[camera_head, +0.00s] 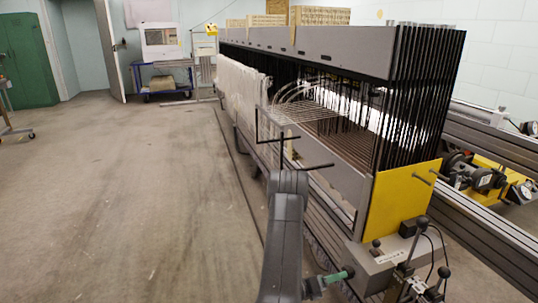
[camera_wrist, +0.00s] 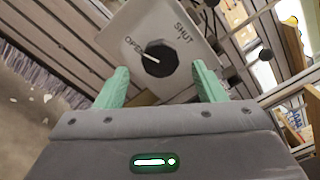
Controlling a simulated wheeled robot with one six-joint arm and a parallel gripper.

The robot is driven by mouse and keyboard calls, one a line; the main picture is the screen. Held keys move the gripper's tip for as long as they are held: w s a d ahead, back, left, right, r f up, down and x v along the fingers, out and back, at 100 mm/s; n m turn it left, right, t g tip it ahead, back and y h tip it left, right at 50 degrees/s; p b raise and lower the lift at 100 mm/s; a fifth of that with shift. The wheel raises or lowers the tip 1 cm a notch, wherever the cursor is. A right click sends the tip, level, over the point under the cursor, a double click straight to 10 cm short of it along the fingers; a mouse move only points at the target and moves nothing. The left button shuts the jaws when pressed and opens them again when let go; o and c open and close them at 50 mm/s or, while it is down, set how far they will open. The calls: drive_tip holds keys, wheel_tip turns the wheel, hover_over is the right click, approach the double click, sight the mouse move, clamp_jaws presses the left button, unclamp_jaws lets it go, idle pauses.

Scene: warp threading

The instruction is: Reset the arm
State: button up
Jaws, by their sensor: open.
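My gripper (camera_head: 340,276) shows in the head view as green fingers at the end of my dark grey arm, low beside the loom's near end. In the wrist view my gripper (camera_wrist: 160,70) is open, with one green finger on each side of a black round knob (camera_wrist: 163,62). The knob sits on a pale panel (camera_wrist: 150,22) marked OPEN and SHUT. Its white pointer line faces the word OPEN. Gaps show between the fingers and the knob, and nothing is held. Whether the fingertips reach past the knob's face cannot be told.
The long loom frame (camera_head: 340,48) with dense dark warp threads runs to the back. A yellow end plate (camera_head: 402,202) and a grey control box (camera_head: 385,262) with black-knobbed levers stand close to my gripper's right. The concrete floor (camera_head: 130,190) on the left is clear.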

drive_tip(key=d+m+b, duration=0.1)
drive_tip(key=m, duration=0.4)
drive_tip(key=w+d+m, duration=0.1)
drive_tip(key=m, duration=0.3)
drive_tip(key=d+m+b, duration=0.1)
drive_tip(key=m, duration=0.4)
drive_tip(key=shift+w+d+m+b, duration=0.2)
drive_tip(key=shift+d+m+b, duration=0.1)
drive_tip(key=shift+d, duration=0.1)
idle(0.6)
